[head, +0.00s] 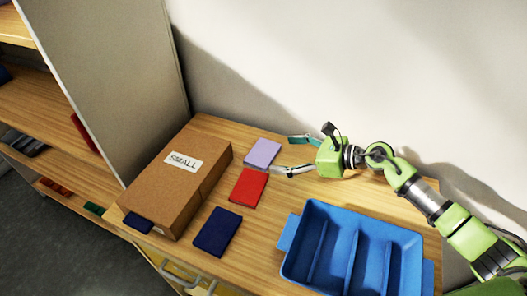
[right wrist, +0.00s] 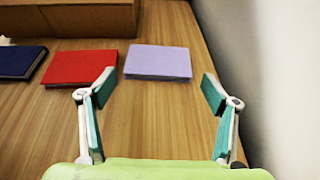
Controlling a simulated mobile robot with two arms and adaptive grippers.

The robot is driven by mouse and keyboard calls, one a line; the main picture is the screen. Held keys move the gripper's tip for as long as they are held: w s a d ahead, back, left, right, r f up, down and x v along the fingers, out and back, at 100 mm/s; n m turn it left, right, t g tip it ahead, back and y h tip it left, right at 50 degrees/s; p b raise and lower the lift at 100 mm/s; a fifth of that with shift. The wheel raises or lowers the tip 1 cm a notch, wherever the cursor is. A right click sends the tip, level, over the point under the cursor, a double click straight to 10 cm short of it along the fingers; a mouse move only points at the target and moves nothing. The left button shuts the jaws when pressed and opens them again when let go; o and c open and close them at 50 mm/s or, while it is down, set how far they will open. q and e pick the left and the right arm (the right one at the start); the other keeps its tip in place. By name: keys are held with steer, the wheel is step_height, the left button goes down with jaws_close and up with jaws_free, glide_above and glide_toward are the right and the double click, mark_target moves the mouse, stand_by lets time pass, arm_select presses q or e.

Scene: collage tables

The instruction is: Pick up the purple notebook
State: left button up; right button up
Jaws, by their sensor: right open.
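The purple notebook (head: 262,152) lies flat on the wooden table, near the wall and right of the cardboard box. It also shows in the right wrist view (right wrist: 158,62), just beyond my fingertips and between their lines. My right gripper (head: 291,154) is open and empty, with its fingers pointing toward the notebook from the right. In the right wrist view my open fingers (right wrist: 158,84) are spread wider than the notebook. The left fingertip is near the red notebook's corner. My left gripper is not in view.
A red notebook (head: 249,187) lies close to the purple one, with a dark blue notebook (head: 217,232) nearer. A cardboard box labelled SMALL (head: 172,190) stands at left. A blue divided tray (head: 323,286) sits at the front right. The wall (head: 350,60) borders the table's back.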

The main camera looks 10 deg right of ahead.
mark_target(264, 152)
steer(key=shift+w+a, duration=0.15)
steer(key=shift+a, duration=0.15)
steer(key=p+x, duration=0.2)
steer(key=x, duration=0.2)
steer(key=shift+a+r, duration=0.1)
steer(key=shift+a, duration=0.1)
steer(key=shift+w+a+f, duration=0.1)
steer(key=shift+w+f, duration=0.05)
steer(key=shift+f, duration=0.05)
steer(key=c, duration=0.8)
steer(key=shift+r, duration=0.1)
